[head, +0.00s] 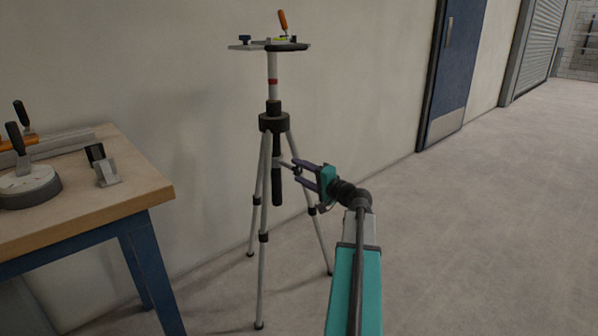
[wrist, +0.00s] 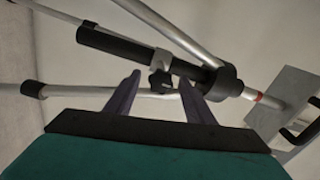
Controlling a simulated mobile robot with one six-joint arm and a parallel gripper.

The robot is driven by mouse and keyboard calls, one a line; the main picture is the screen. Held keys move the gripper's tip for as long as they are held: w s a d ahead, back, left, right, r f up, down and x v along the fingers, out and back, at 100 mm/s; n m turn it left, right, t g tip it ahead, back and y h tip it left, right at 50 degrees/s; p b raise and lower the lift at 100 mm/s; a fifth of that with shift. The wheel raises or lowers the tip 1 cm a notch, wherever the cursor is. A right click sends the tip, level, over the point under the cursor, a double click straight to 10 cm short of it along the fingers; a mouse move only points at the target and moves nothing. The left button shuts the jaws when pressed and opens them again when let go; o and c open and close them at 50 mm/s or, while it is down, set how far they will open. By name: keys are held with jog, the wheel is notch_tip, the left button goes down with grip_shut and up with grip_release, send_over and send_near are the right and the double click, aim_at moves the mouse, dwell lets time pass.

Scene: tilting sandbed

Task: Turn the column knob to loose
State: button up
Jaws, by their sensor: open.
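The silver tripod stands by the wall, with a dark lower column tube (head: 277,188) hanging between its legs. In the wrist view the tube (wrist: 112,43) runs diagonally. The black lobed column knob (wrist: 160,82) sticks out from a grey collar (wrist: 160,60) on it. My gripper (head: 297,172) is open, to the right of the tube in the head view, with its purple fingers pointing at it. In the wrist view the knob lies between the fingertips, with gaps on both sides. I cannot tell whether the knob is tight or loose.
The tripod's top plate (head: 240,47) carries an orange-handled tool (head: 283,22) and a small blue piece. Tripod legs (head: 262,240) flank the tube. A wooden workbench (head: 140,190) with clamps stands at the left. Floor (head: 470,240) at the right is clear.

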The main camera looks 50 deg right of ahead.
jog(key=s+p, duration=0.3)
jog(key=s, duration=0.9)
jog(key=shift+s+a+p, duration=0.3)
jog(key=shift+a+p, duration=0.05)
jog(key=shift+a, duration=0.1)
jog(key=shift+w+a, duration=0.1)
